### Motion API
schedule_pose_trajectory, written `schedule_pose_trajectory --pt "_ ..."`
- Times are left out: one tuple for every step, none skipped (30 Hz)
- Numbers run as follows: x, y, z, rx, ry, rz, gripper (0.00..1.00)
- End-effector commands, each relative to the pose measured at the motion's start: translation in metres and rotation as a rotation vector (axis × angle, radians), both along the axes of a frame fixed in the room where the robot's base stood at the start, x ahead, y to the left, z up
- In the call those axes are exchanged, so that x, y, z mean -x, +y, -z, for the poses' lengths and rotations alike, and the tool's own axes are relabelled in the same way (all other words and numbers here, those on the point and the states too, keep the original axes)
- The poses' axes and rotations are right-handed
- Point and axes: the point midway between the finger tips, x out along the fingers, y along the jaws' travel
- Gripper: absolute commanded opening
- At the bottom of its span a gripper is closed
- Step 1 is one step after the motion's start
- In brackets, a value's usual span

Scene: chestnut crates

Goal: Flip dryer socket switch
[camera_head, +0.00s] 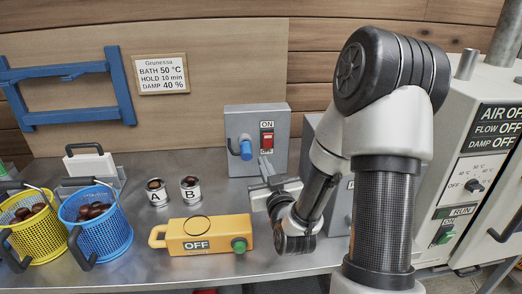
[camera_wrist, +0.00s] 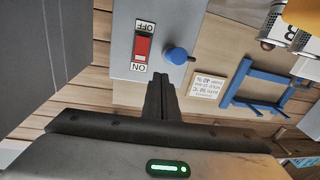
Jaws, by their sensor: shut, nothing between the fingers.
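The grey socket box (camera_head: 257,132) stands against the back board, behind the bench's middle. Its red rocker switch (camera_head: 267,140) sits between an ON label above and an OFF label below. Which way it is tipped is too small to tell. A blue plug (camera_head: 246,150) is in the box, left of the switch. My gripper (camera_head: 264,163) is shut and empty, its tips just below and in front of the switch. In the wrist view, turned upside down, the shut fingers (camera_wrist: 161,82) point at the box near the ON label, beside the red switch (camera_wrist: 143,43); contact cannot be told.
A yellow unit (camera_head: 207,236) marked OFF lies in front, left of my gripper. Cans A (camera_head: 156,192) and B (camera_head: 191,189) and a blue basket (camera_head: 98,228) of chestnuts stand further left. A large machine (camera_head: 470,165) stands right.

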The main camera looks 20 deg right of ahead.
Motion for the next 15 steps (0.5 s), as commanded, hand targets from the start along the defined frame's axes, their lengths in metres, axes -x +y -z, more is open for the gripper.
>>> schedule_pose_trajectory --pt "0.007 -0.006 0.020 -0.017 -0.030 0.022 0.00" --pt "0.010 -0.010 0.023 -0.023 -0.052 0.034 0.00" --pt "0.015 -0.013 0.026 -0.029 -0.079 0.049 0.00" --pt "0.018 -0.016 0.027 -0.034 -0.097 0.059 0.00" --pt "0.021 -0.018 0.029 -0.038 -0.111 0.068 0.00" --pt "0.024 -0.021 0.030 -0.041 -0.129 0.080 0.00" --pt "0.026 -0.022 0.031 -0.043 -0.139 0.085 0.00" --pt "0.028 -0.023 0.031 -0.045 -0.149 0.090 0.00" --pt "0.029 -0.024 0.030 -0.046 -0.157 0.096 0.00" --pt "0.030 -0.025 0.030 -0.047 -0.161 0.098 0.00" --pt "0.031 -0.025 0.030 -0.047 -0.165 0.100 0.00" --pt "0.031 -0.026 0.030 -0.047 -0.167 0.101 0.00" --pt "0.031 -0.026 0.029 -0.047 -0.168 0.102 0.00" --pt "0.031 -0.026 0.029 -0.047 -0.168 0.102 0.00" --pt "0.031 -0.026 0.029 -0.047 -0.168 0.101 0.00"
